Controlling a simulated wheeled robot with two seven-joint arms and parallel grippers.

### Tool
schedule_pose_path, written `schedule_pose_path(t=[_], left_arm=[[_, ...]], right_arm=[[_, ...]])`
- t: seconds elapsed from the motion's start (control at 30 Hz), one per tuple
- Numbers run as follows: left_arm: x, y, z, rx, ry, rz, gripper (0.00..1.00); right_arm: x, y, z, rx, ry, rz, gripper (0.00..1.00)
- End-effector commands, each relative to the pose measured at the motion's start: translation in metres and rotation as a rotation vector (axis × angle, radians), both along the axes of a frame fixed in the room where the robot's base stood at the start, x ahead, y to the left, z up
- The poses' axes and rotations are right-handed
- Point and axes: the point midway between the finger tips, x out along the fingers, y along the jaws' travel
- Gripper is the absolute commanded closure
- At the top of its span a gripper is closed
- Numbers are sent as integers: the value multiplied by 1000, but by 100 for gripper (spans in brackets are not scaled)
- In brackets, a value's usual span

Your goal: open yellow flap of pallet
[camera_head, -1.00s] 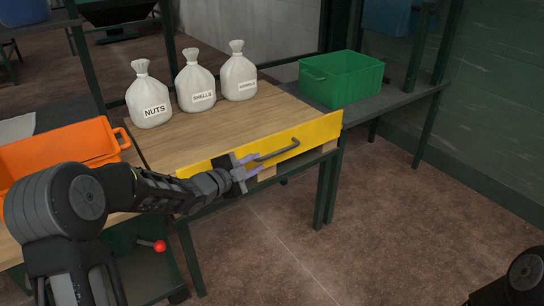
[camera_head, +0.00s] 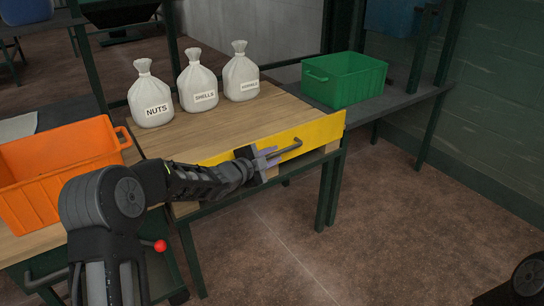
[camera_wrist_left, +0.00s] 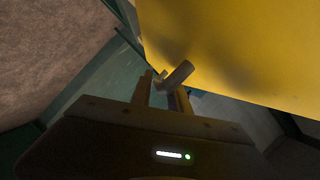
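The yellow flap (camera_head: 315,132) stands upright along the front edge of the wooden pallet top (camera_head: 215,128). It carries a dark bar handle (camera_head: 290,147). My left gripper (camera_head: 270,157) is at the handle's left end, close to the flap's face. In the left wrist view the yellow flap (camera_wrist_left: 240,45) fills the upper right. The handle's bar (camera_wrist_left: 178,76) shows at the two fingers (camera_wrist_left: 162,92), which stand a little apart. Whether they press on the bar is not clear. My right gripper is out of view.
Three white sacks (camera_head: 196,84) stand on the wooden top. An orange crate (camera_head: 55,172) is to the left, and a green crate (camera_head: 345,78) stands on a dark table to the right. The floor in front of the flap is clear.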

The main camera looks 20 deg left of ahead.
Motion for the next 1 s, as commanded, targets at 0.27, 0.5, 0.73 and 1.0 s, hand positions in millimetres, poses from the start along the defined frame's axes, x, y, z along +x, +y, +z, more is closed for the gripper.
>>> schedule_pose_path(t=[0.27,0.5,0.73,1.0], left_arm=[[0,0,0,0,0,0,99],[0,0,0,0,0,0,100],[0,0,0,-1,1,1,100],[-1,0,0,0,2,1,100]], right_arm=[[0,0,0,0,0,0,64],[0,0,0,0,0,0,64],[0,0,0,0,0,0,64],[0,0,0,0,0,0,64]])
